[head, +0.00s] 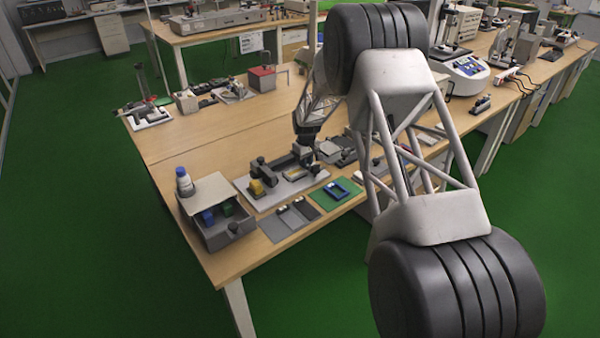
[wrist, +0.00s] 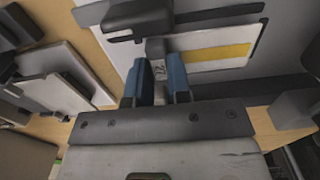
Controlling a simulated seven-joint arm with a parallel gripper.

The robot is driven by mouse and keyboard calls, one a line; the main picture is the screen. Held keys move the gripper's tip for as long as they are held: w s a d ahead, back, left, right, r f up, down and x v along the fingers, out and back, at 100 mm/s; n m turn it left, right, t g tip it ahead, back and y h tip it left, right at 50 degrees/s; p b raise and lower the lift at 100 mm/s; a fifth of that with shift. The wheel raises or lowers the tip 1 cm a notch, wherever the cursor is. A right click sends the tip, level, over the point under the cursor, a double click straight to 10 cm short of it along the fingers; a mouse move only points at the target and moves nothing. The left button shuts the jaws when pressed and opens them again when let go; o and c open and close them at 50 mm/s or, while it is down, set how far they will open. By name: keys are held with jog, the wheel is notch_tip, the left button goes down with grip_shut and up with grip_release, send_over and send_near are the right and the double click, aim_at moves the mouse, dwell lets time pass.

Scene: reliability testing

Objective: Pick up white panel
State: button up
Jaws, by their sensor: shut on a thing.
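A white panel (wrist: 208,50) with a yellow stripe lies in a dark frame in the wrist view, beyond my fingertips. The two blue fingers of my gripper (wrist: 157,82) are shut on a small pale grey piece (wrist: 157,68) with dark digits on it. I cannot tell whether this piece is joined to the panel. In the head view my gripper (head: 305,145) points down at the fixture on the pale base plate (head: 283,191). The fingertips are too small to make out there, and a pale yellow patch shows beside the fixture.
A grey box (head: 222,237) with blue and green parts and a bottle (head: 184,181) stand left of the fixture. A grey tray (head: 284,226) and a green mat (head: 325,201) with a blue frame (head: 341,190) lie in front. The table's left middle is clear.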

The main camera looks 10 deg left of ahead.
jog(key=shift+r, duration=2.05)
